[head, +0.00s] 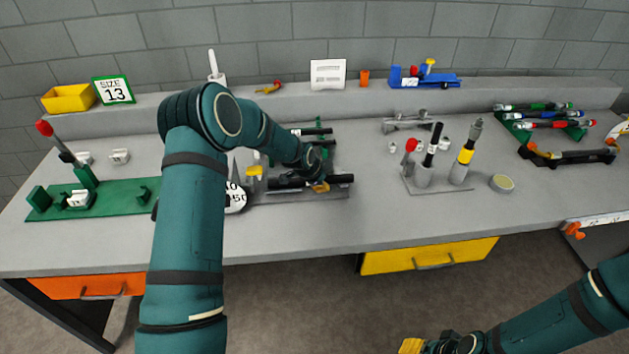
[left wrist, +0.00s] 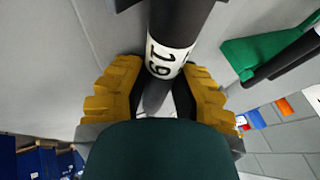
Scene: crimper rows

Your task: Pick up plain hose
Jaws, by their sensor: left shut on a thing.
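My left gripper (left wrist: 160,88) has its yellow fingers closed around a black hose (left wrist: 185,20) in the left wrist view. This hose has a white band with dark digits and a grey lower end between the fingers. In the head view the left gripper (head: 319,186) is at the black hose (head: 340,180) over the grey rack, and the arm partly hides it. I cannot tell whether the hose is clear of the rack. My right gripper (head: 430,345) is at the bottom edge, in front of the bench, and its fingers are cut off.
A grey rack (head: 325,195) and another dark hose (head: 318,131) are near the left gripper. A green fixture (head: 110,207) stands left. A grey holder (head: 440,188) with upright tools and a round tin (head: 502,183) are right. The front middle of the bench is clear.

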